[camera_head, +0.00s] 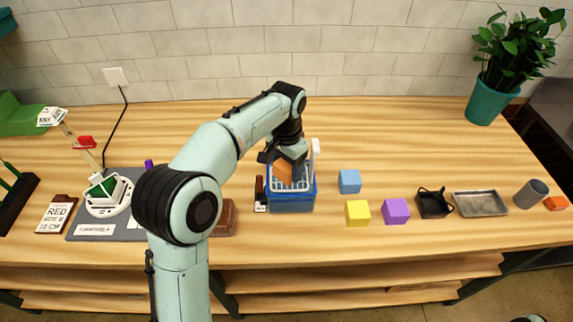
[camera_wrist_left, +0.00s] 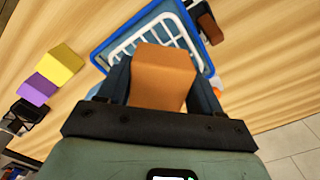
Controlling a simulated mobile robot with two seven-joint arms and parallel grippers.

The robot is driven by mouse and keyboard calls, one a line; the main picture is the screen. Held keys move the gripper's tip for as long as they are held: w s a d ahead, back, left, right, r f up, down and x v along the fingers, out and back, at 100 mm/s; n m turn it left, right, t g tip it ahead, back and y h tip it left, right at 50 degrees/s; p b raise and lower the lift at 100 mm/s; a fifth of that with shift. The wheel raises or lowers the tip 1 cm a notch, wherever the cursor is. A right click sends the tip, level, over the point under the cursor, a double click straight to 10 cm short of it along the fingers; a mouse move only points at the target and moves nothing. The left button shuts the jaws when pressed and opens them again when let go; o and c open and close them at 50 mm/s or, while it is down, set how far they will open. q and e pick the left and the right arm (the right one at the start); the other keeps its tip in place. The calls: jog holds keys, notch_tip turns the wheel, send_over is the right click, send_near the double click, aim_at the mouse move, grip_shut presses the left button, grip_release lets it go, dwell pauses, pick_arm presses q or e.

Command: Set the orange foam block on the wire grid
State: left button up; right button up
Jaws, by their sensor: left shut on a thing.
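My left gripper (camera_head: 284,162) is shut on the orange foam block (camera_head: 284,173). In the left wrist view the block (camera_wrist_left: 163,72) sits between the two dark fingers (camera_wrist_left: 160,85). The white wire grid (camera_head: 291,188) lies at the top of a blue bin (camera_head: 292,205). In the left wrist view the grid (camera_wrist_left: 146,36) shows just beyond the block, inside the bin's blue rim (camera_wrist_left: 97,54). The block hides part of the grid. I cannot tell whether the block touches it. My right gripper is not in view.
Right of the bin are a blue cube (camera_head: 349,181), a yellow cube (camera_head: 357,213), a purple cube (camera_head: 396,211), a black basket (camera_head: 433,203) and a metal tray (camera_head: 480,203). A brown and white item (camera_head: 260,195) stands close left of the bin. The table behind is clear.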

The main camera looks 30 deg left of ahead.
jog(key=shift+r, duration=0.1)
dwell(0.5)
pick_arm(q)
jog(key=shift+f, duration=0.1)
jog(key=o, duration=1.2)
jog(key=shift+r, duration=0.2)
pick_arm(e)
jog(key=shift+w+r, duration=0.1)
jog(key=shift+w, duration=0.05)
pick_arm(q)
jog(key=shift+r+p, duration=0.75)
jog(key=shift+r, duration=0.25)
jog(key=shift+r+p, duration=1.3)
jog(key=shift+r, duration=1.1)
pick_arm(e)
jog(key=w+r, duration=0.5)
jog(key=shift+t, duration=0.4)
pick_arm(q)
jog(key=shift+s, duration=0.1)
